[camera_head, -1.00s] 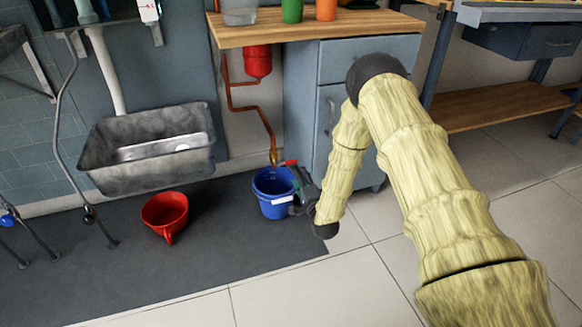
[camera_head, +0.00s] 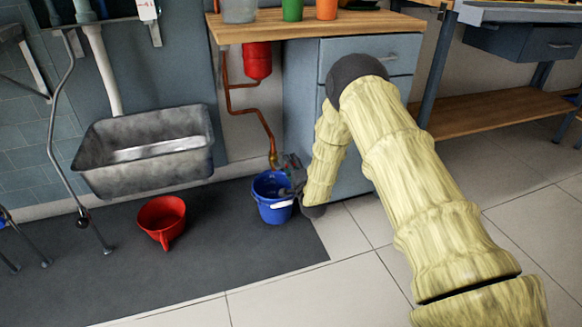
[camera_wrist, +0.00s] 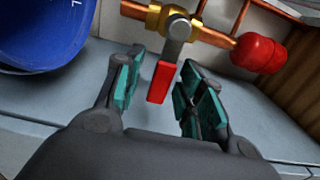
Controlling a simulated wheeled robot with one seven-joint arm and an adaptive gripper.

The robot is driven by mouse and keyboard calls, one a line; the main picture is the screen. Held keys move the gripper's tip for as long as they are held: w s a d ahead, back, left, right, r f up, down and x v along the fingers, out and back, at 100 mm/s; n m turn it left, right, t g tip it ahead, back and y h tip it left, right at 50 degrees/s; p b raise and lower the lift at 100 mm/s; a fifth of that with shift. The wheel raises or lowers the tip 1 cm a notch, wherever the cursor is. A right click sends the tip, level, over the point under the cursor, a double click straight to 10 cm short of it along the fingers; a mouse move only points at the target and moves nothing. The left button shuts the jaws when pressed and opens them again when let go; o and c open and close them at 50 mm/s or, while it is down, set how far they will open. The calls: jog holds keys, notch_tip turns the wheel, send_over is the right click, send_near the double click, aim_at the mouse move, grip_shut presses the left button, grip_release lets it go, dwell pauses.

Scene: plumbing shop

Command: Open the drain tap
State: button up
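The drain tap (camera_wrist: 168,20) has a brass body on a copper pipe. Its red lever (camera_wrist: 161,82) hangs from a grey pivot, square to the pipe in the wrist view. My gripper (camera_wrist: 161,92) is open, its teal-padded fingers on either side of the lever, with a gap visible on both sides. In the head view the tap (camera_head: 273,158) is at the pipe's lower end above a blue bucket (camera_head: 271,210). My gripper (camera_head: 288,176) is beside the tap, over the bucket's right side. The lever is hard to make out there.
The blue bucket also shows close by in the wrist view (camera_wrist: 40,35). A red tank (camera_head: 257,60) hangs under the worktop. A grey cabinet (camera_head: 375,60) stands close on the right. A grey sink (camera_head: 145,150) and red funnel (camera_head: 162,218) are left.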

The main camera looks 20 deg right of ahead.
grip_shut()
